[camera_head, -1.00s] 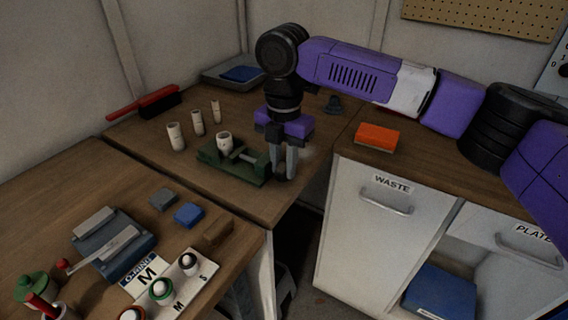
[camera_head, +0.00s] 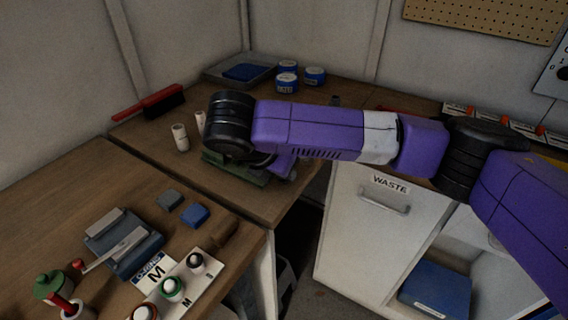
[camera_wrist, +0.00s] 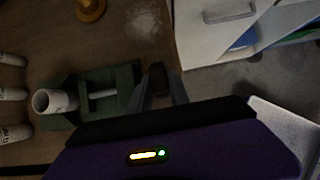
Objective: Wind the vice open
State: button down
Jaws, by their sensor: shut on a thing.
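The green vice (camera_head: 222,163) stands near the edge of the back bench, mostly hidden by my arm in the head view. In the wrist view the vice (camera_wrist: 124,76) lies left of my fingers, with a white cylinder (camera_wrist: 50,101) at its jaw end and a pale screw rod between its green blocks. My gripper (camera_wrist: 160,88) is shut on the dark knob (camera_wrist: 158,76) at the vice's right end. In the head view the fingers are mostly hidden behind my arm.
White cylinders (camera_head: 180,138) stand left of the vice. A red-handled brush (camera_head: 160,102), a grey tray (camera_head: 215,72) and blue tubs (camera_head: 287,82) lie behind. The WASTE drawer (camera_head: 385,198) is right of the bench corner. An amber round object (camera_wrist: 91,8) stands near the vice.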

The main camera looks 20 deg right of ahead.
jog(key=shift+s+a+r+t+h+p, duration=0.1)
jog(key=shift+a+t+h+p, duration=0.05)
jog(key=shift+t+h+p, duration=0.4)
jog(key=shift+s+a+t+h+p, duration=0.1)
jog(key=shift+t+h+p, duration=0.25)
jog(key=shift+h+p, duration=0.3)
jog(key=t+h+p, duration=0.1)
jog(key=p, duration=0.2)
jog(key=shift+h+p, duration=0.3)
jog(key=shift+h, duration=0.1)
jog(key=t+h+p, duration=0.1)
jog(key=p, duration=0.2)
jog(key=shift+f+h+p, duration=0.3)
jog(key=shift+f, duration=0.05)
jog(key=shift+f+t+p, duration=0.15)
jog(key=shift+t+p, duration=0.25)
jog(key=shift+f+h, duration=0.1)
jog(key=shift+h, duration=0.2)
jog(key=c, duration=1.5)
grip_release()
jog(key=shift+f+b, duration=0.15)
jog(key=shift+b, duration=0.25)
